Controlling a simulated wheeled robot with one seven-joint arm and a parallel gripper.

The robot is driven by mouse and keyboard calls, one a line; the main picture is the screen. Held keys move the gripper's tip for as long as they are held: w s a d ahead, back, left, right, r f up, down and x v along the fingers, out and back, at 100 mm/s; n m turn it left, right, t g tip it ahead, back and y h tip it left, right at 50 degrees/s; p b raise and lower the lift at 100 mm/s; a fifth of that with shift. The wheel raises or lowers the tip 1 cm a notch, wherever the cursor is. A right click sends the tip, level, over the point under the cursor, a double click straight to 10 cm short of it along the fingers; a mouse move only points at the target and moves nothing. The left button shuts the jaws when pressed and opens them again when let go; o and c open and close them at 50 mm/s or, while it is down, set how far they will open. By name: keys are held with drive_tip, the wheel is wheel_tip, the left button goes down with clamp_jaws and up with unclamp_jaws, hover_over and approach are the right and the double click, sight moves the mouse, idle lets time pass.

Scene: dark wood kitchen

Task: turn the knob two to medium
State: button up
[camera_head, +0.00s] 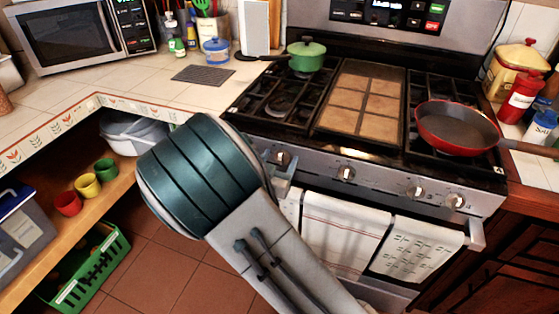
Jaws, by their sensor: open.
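The stove front carries a row of round metal knobs. One knob (283,157) is at the left beside my wrist, another knob (345,172) is near the middle, and two more knobs (414,190) (455,200) are at the right. Which one is knob two is not marked. My arm reaches up from the bottom, and its large teal joint hides the stove's left front corner. Only a small part of my gripper (281,181) shows past the joint, just below the leftmost visible knob. It is open; I cannot tell whether it touches the knob.
Towels (345,232) hang from the oven handle below the knobs. A green pot (306,55) stands on the back left burner. A red pan (455,128) sits on the front right burner, its handle sticking out right. An open shelf with colored cups (87,186) is at left.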

drive_tip(key=shift+w, duration=0.1)
drive_tip(key=c, duration=1)
drive_tip(key=shift+o, duration=0.3)
drive_tip(key=shift+r+n+p, duration=0.1)
drive_tip(key=shift+n+p, duration=0.3)
drive_tip(key=shift+p, duration=0.1)
drive_tip(key=n+p, duration=0.3)
drive_tip(key=shift+a, duration=0.1)
drive_tip(key=n+p, duration=0.1)
drive_tip(key=n, duration=0.1)
drive_tip(key=n+p, duration=0.2)
drive_tip(key=shift+w+a+n, duration=0.1)
drive_tip(key=shift+a+n, duration=0.1)
drive_tip(key=shift+n, duration=0.1)
drive_tip(key=n+p, duration=0.2)
drive_tip(key=n, duration=0.1)
drive_tip(key=n+p, duration=0.1)
drive_tip(key=n, duration=0.1)
drive_tip(key=shift+a+f, duration=0.1)
drive_tip(key=shift+f, duration=0.25)
drive_tip(key=shift+f+n+p, duration=0.15)
drive_tip(key=shift+n+p, duration=0.3)
drive_tip(key=shift+n, duration=0.6)
drive_tip(key=shift+f+n+p, duration=0.15)
drive_tip(key=shift+n+p, duration=0.3)
drive_tip(key=shift+n, duration=0.6)
